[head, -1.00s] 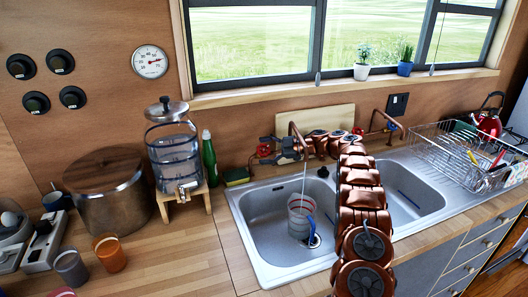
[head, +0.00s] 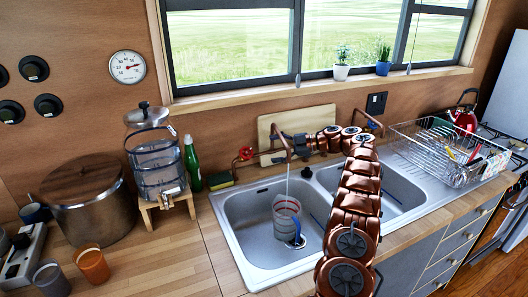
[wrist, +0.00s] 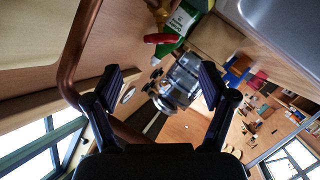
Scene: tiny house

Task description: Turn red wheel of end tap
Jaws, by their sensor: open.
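The red wheel (head: 246,153) sits at the left end of the copper tap pipe (head: 287,146), against the wall behind the sink. In the wrist view the red wheel (wrist: 158,38) shows edge-on on a brass valve (wrist: 161,15), beyond my fingers near the top. My gripper (head: 301,144) is open and empty to the right of the wheel, apart from it. The wrist view shows my gripper's two fingers (wrist: 160,88) spread wide with nothing between them. A thin stream of water falls from the tap spout into a clear pitcher (head: 287,216) in the left sink basin.
A copper pipe (wrist: 78,50) runs close beside my left finger in the wrist view. A cutting board (head: 297,120) leans on the wall behind my gripper. A green bottle (head: 192,164), a sponge (head: 220,181) and a water dispenser (head: 158,166) stand left of the wheel. A dish rack (head: 450,150) is right.

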